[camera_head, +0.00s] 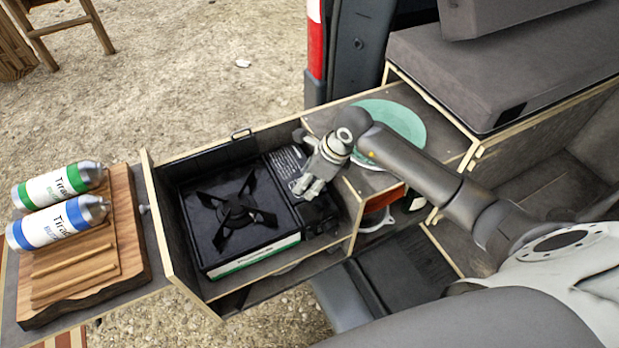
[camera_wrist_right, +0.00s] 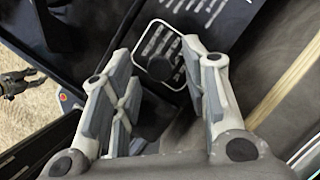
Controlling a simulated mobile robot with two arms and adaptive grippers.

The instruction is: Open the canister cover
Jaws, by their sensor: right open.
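The black camping stove (camera_head: 240,208) sits in the open drawer of the van's wooden unit. Its canister cover (camera_head: 284,161) is the dark panel with white print to the right of the burner, and it looks closed. My right gripper (camera_head: 306,190) is over the stove's right part, pointing down, and hides some of it. In the wrist view my right gripper (camera_wrist_right: 158,58) is open and empty. A round dark knob (camera_wrist_right: 161,68) inside a white printed outline shows between the fingers. I cannot tell whether the fingers touch the stove. My left gripper is not in view.
A wooden board (camera_head: 128,235) with a green-banded canister (camera_head: 60,185) and a blue-banded canister (camera_head: 58,222) is left of the drawer. A green plate (camera_head: 392,120) lies on the unit behind my right arm. Wooden drawer walls (camera_head: 170,230) surround the stove closely.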

